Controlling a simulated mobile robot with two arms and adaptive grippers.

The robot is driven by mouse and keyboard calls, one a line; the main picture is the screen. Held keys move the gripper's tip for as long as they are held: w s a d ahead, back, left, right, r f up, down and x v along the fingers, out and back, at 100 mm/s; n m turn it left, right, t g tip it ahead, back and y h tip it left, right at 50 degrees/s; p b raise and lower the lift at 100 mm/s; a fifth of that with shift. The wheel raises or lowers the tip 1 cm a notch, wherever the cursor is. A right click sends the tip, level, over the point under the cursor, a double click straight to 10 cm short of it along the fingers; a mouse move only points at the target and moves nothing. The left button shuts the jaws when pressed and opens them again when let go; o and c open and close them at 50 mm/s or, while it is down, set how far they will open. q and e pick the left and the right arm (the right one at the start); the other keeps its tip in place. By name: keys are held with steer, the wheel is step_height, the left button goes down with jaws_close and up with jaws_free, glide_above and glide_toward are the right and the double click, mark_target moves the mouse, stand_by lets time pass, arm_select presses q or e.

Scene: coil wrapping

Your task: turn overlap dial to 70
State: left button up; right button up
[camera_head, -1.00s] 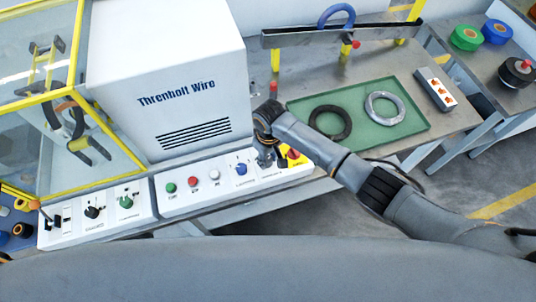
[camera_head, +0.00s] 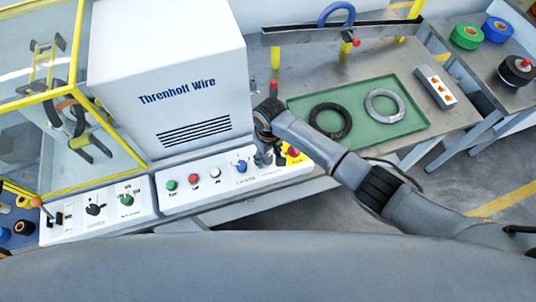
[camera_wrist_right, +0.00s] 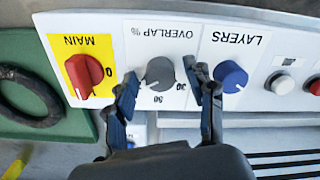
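The overlap dial (camera_wrist_right: 160,72) is a grey round knob on a white panel labelled "OVERLAP %", upside down in the right wrist view. The marks 30 and 50 can be read beside it; its exact setting I cannot tell. My right gripper (camera_wrist_right: 166,78) is open, with one dark finger on each side of the dial and a visible gap to it. In the head view my right gripper (camera_head: 268,155) is over the right end of the control panel and mostly hides the dial. My left gripper is not in view.
The red main switch (camera_wrist_right: 84,75) on yellow and the blue layers knob (camera_wrist_right: 230,76) flank the dial closely. The white wire machine (camera_head: 170,80) stands behind the panel. A green tray (camera_head: 405,137) with a black coil (camera_head: 347,122) and a silver coil (camera_head: 398,98) lies on the right.

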mark_target(268, 156)
step_height(268, 156, up, 12)
steer(key=shift+d, duration=0.15)
stand_by(0.4)
stand_by(0.4)
